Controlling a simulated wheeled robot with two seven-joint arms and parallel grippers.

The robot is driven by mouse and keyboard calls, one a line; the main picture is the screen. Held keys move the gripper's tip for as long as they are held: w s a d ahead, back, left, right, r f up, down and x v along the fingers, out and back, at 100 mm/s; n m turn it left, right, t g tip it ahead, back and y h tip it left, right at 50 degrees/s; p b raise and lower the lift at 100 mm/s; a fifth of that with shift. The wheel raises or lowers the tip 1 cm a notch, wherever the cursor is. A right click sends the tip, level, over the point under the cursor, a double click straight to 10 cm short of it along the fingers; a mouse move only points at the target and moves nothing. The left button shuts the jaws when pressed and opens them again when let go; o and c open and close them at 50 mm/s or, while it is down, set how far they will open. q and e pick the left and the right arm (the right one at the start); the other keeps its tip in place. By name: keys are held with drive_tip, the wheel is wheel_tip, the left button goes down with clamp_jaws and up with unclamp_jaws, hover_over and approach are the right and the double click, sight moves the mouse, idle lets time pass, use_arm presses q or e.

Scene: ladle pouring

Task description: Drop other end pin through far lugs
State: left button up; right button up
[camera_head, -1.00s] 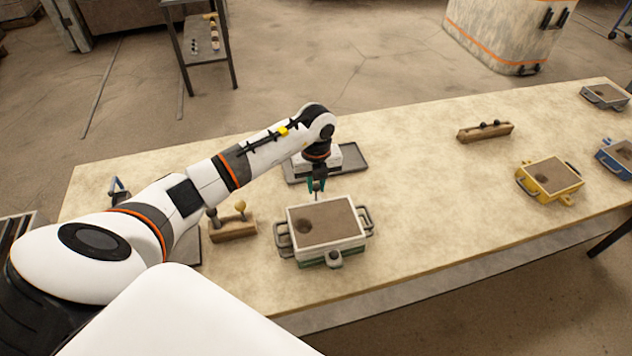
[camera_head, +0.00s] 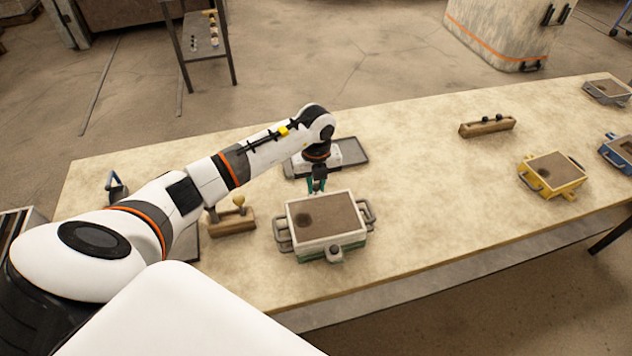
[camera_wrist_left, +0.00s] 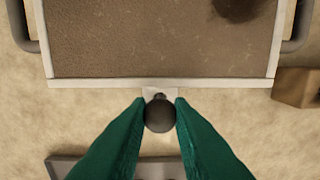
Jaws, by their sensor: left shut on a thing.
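The moulding flask (camera_head: 348,243) has a white upper frame over a green lower one, with brown sand and a dark hole on top. My left gripper (camera_head: 317,188) points down at its far side. In the left wrist view, the green fingers (camera_wrist_left: 159,116) are shut on a dark round-headed pin (camera_wrist_left: 158,117) at the white far lug (camera_wrist_left: 152,92). How deep the pin sits is hidden under its head. A grey round pin head (camera_head: 335,252) shows at the near lug. My right gripper is out of view.
A wooden block (camera_head: 232,223) with a yellow-knobbed piece stands left of the flask. A dark tray (camera_head: 352,150) lies behind it. Another wooden block (camera_head: 487,126), a yellow flask (camera_head: 552,175) and a blue flask (camera_head: 617,155) stand right. The table between is clear.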

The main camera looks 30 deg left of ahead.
use_arm(q)
drive_tip(key=shift+f+b, duration=0.3)
drive_tip(key=shift+f, duration=0.2)
drive_tip(key=o, duration=1.3)
drive_tip(key=shift+o, duration=0.2)
drive_tip(key=shift+r+p, duration=2.35)
drive_tip(key=shift+r, duration=0.75)
drive_tip(key=shift+f, duration=0.1)
